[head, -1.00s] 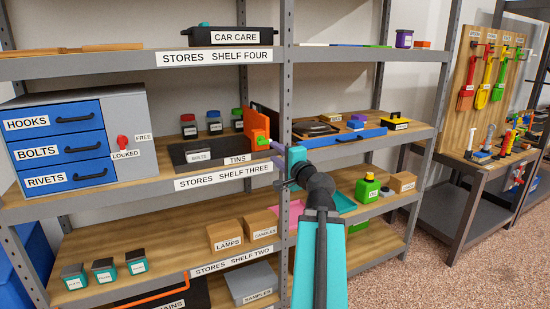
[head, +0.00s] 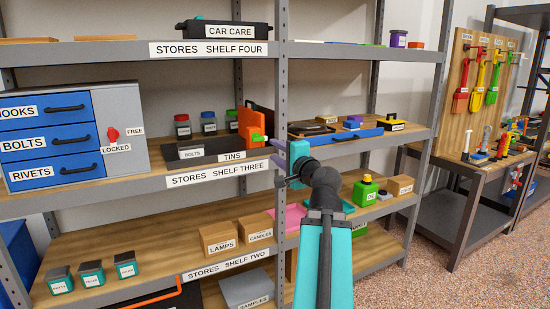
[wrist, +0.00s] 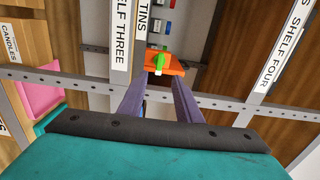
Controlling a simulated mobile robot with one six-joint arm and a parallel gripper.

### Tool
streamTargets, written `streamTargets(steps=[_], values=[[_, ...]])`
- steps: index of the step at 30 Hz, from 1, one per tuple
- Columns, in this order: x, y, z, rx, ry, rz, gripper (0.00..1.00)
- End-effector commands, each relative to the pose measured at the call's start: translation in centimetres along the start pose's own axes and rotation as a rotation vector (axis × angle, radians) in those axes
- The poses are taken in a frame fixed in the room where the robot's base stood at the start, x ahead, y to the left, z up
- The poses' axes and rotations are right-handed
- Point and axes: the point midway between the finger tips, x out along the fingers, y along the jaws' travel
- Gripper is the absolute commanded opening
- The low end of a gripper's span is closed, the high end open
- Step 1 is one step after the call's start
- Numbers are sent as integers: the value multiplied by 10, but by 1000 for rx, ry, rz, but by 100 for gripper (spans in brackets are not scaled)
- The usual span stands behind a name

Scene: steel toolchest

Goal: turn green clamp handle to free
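The green clamp handle (head: 257,138) sits on an orange clamp (head: 246,128) at the right end of shelf three, beside the shelf upright. In the wrist view the green handle (wrist: 160,62) shows ahead, in front of the orange clamp part (wrist: 172,67). My gripper (head: 276,160) is to the right of the clamp, with its purple fingers pointing toward it. In the wrist view my gripper (wrist: 161,84) has its fingers apart and nothing between them. The handle appears beyond the fingertips, in line with the gap. I cannot read any free or locked mark near the handle.
A steel upright (head: 281,90) stands close to my gripper. A dark tins tray (head: 205,152) lies left of the clamp, with several jars behind. A blue tray (head: 340,137) is to the right. A cabinet with a red knob (head: 113,134) stands far left.

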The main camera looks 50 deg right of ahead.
Motion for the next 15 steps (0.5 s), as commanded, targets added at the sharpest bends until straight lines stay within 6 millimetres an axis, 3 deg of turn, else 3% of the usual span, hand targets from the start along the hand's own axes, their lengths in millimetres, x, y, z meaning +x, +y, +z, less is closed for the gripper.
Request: streamTargets(steps=[15], values=[[-14,0,0,0,1,0,31]])
